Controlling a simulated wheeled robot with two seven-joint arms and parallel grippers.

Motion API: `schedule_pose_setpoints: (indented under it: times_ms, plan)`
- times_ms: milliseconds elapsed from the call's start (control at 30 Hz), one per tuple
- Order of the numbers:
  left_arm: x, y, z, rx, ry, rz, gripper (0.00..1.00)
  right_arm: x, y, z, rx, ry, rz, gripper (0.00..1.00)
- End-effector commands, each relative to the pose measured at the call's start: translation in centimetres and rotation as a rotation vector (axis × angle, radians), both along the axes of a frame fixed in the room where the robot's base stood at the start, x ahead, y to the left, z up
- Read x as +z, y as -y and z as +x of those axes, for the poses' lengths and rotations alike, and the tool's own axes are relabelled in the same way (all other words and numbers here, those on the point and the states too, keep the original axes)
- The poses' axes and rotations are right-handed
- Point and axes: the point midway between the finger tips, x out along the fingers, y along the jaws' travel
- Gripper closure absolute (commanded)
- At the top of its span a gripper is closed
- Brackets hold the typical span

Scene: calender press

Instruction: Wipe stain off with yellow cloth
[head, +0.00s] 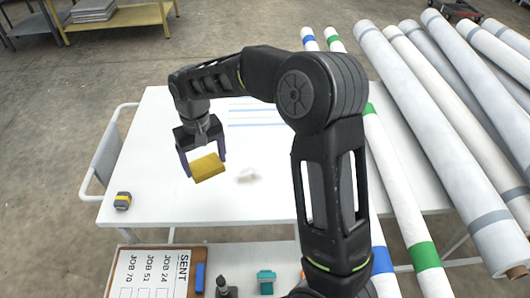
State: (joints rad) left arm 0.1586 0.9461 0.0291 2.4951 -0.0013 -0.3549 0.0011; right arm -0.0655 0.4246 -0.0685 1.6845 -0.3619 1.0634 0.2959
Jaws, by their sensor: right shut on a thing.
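A folded yellow cloth (208,168) is held between the fingers of my right gripper (204,162). The gripper is shut on it, above the left part of the white table (165,205). A pale greyish-brown stain (248,176) lies on the table just right of the cloth. The cloth and stain are apart in the picture; I cannot tell whether the cloth touches the table. My left gripper is not in view.
A yellow-and-black tape measure (122,201) sits at the table's left front corner. Long white rolls (440,100) lie along the right side. A lower shelf in front holds a job board (150,275), a blue block (199,277) and a teal tool (265,281).

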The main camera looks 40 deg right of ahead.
Motion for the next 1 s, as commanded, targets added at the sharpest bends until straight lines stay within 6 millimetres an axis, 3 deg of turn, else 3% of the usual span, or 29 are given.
schedule_pose_setpoints:
  times_ms: [200, 400, 533, 1000]
  plan:
    - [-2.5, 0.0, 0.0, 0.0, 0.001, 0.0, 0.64, -2.6, 9.0, -1.6, -0.261, -0.002, 0.003, 0.51]
    - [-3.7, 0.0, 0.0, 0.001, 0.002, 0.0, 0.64, -3.7, 15.3, -3.8, -0.458, -0.002, -0.004, 0.51]
    - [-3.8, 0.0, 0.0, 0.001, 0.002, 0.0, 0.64, -3.8, 16.6, -4.4, -0.503, -0.001, -0.006, 0.51]
    - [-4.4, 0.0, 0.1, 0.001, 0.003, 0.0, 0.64, -4.5, 16.6, -4.4, -0.503, -0.002, -0.007, 0.51]
